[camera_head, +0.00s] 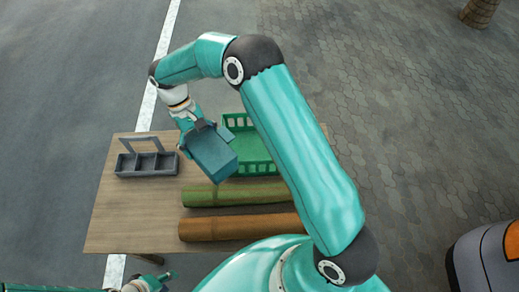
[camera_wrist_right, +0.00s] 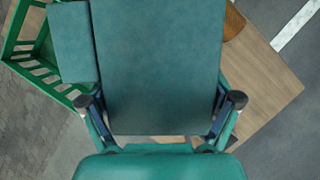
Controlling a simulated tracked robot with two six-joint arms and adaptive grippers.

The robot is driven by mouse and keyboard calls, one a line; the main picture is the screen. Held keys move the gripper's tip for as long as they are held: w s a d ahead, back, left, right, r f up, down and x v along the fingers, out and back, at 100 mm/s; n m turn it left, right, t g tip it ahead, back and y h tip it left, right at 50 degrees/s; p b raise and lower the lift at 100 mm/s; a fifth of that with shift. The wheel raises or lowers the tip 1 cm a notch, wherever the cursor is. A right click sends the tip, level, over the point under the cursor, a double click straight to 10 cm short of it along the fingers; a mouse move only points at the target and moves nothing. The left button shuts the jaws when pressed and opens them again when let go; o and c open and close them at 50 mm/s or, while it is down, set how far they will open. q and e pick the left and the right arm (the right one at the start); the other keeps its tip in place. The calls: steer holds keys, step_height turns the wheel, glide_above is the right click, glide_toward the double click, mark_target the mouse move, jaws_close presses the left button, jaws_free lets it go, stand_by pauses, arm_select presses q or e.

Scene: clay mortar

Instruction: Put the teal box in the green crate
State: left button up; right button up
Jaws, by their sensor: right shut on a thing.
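The teal box (camera_head: 213,154) hangs in my right gripper (camera_head: 199,128), tilted, above the table. In the right wrist view the box (camera_wrist_right: 158,60) fills the middle, with the fingers of my right gripper (camera_wrist_right: 164,100) on both sides. The green crate (camera_head: 258,169) stands on the table, just right of and partly behind the box; my right arm hides its right part. Its slatted wall also shows at the left of the wrist view (camera_wrist_right: 38,72). My left gripper (camera_head: 156,281) is low at the bottom edge, away from both; its jaw opening is unclear.
A grey caddy with compartments and a handle (camera_head: 147,164) stands at the table's left. A green cylinder (camera_head: 230,195) and a brown cylinder (camera_head: 235,228) lie in front of the crate. The wooden table (camera_head: 125,215) is bare at front left.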

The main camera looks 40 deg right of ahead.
steer(key=shift+s+d, duration=0.1)
steer(key=shift+d, duration=0.15)
steer(key=d+f+m+t+y+b, duration=0.4)
steer(key=d+m+b, duration=0.3)
steer(key=d+m, duration=0.45)
steer(key=m+t+b, duration=0.3)
steer(key=m+b, duration=0.2)
steer(key=m, duration=0.9)
glide_above(265, 156)
steer(key=s+d, duration=0.1)
steer(key=d, duration=0.1)
step_height(265, 156, down, 3)
steer(key=shift+h, duration=0.3)
step_height(265, 156, down, 19)
steer(key=shift+a+r+p, duration=0.15)
steer(key=shift+r+p, duration=0.05)
steer(key=shift+p, duration=0.3)
steer(key=o, duration=1.2)
steer(key=shift+o, duration=0.2)
steer(key=shift+s+r, duration=0.1)
steer(key=shift+r, duration=0.05)
steer(key=v, duration=1.1)
steer(key=shift+s+r, duration=0.3)
